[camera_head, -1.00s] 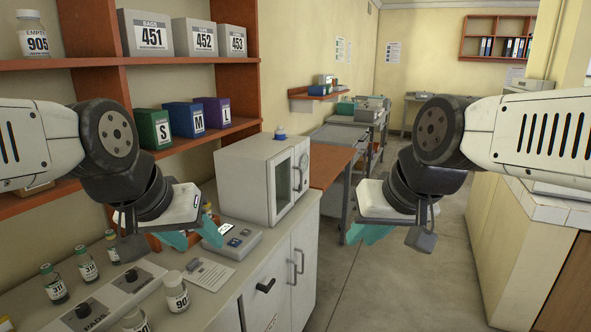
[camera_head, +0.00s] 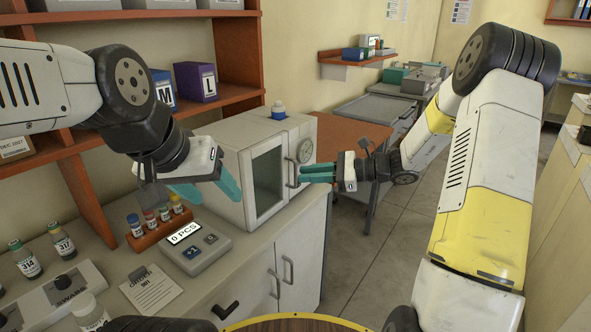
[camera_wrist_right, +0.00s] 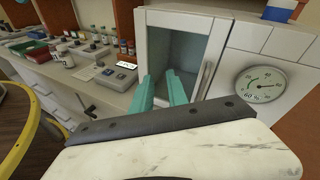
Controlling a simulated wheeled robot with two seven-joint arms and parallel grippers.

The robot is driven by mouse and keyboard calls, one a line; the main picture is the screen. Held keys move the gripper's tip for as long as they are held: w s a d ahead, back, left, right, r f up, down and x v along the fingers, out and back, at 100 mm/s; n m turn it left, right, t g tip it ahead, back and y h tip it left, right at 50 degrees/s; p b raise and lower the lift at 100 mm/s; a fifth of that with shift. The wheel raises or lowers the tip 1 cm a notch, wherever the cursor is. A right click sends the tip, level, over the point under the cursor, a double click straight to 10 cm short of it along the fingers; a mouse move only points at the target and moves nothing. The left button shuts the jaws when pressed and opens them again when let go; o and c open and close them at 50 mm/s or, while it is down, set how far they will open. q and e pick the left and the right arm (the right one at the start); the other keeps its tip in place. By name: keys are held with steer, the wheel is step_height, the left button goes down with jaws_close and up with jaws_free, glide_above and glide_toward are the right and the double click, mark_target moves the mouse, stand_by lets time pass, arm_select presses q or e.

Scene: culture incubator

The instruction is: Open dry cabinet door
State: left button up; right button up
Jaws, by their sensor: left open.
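The dry cabinet (camera_head: 232,135) is a white box on the counter at centre, with a glass door (camera_head: 268,180), a vertical handle (camera_head: 291,168) and a round dial. The door looks shut. My right gripper (camera_head: 303,173) is open and empty, its teal fingers pointing left close to the handle. In the right wrist view the fingers (camera_wrist_right: 163,82) are a little apart in front of the glass door (camera_wrist_right: 178,50), with the handle (camera_wrist_right: 205,78) to their right, not between them. My left gripper (camera_head: 208,194) is open and empty, at the cabinet's left front corner.
A scale (camera_head: 195,250), a rack of small vials (camera_head: 158,226), a paper sheet (camera_head: 150,290) and labelled bottles stand on the counter left of the cabinet. A blue-capped bottle (camera_head: 279,110) is on top. Floor (camera_head: 375,255) is clear right of the counter.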

mark_target(295, 185)
steer(key=w+d+f+m+t+y, duration=0.1)
steer(key=w+d+f+m+t, duration=0.25)
steer(key=w+f+m, duration=0.2)
steer(key=shift+t, duration=0.45)
steer(key=x, duration=0.8)
steer(key=shift+w+a+r, duration=0.1)
steer(key=shift+w+r, duration=0.15)
steer(key=shift+w, duration=0.1)
steer(key=shift+c, duration=0.5)
jaws_close()
